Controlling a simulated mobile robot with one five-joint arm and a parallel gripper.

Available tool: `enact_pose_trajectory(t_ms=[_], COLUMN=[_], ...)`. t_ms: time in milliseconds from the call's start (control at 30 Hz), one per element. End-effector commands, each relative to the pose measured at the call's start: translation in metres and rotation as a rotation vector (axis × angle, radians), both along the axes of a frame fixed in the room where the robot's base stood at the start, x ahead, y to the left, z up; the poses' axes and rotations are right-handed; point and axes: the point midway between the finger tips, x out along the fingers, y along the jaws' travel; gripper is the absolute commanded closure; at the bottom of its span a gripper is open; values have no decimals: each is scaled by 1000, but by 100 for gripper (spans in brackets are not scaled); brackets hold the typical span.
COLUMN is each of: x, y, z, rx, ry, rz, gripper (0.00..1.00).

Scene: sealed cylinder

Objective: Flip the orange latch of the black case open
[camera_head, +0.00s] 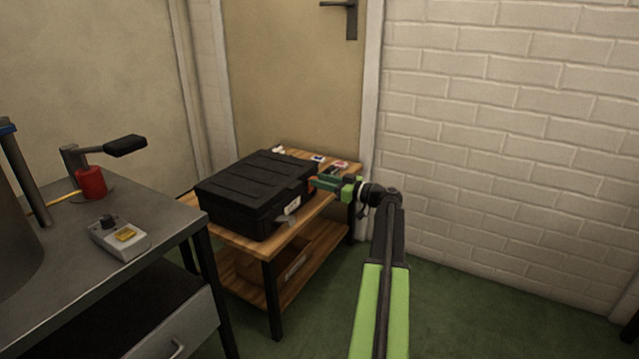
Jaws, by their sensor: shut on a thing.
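The black case (255,190) sits closed on a wooden two-tier table, its front facing right toward my arm. The front carries a white label (292,206) and a grey latch-like piece (284,221) that sticks out near the lower front corner. My gripper (316,182), green, reaches in from the right and meets the far end of the case's front. A small orange-red bit of the latch (312,190) shows just under the fingertips. The jaws are shut on it, as far as can be seen; the fingers hide most of it.
Small cards (318,158) and other little items lie on the wooden table (259,246) behind the case. A box stands on its lower shelf. A grey workbench (165,218) with a red-based lever tool (91,182) and a meter (118,238) stands left. A brick wall (510,120) rises at right; green floor is free before it.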

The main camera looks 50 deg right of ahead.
Motion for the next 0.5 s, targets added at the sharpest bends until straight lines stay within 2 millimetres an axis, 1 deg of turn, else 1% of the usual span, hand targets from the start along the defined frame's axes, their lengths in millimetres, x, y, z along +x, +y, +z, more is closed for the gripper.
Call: enact_pose_trajectory(t_ms=[33, 67, 100, 267, 367, 500], x=[0, 0, 0, -1, -3, -6], y=[1, 1, 1, 1, 0, 0], z=[0, 0, 0, -4, -11, -11], rx=[0, 0, 0, 3, 14, 29], ry=[0, 0, 0, -13, -58, -117], rz=[2, 2, 2, 3, 3, 4], gripper=[94, 98, 100, 100, 100, 100])
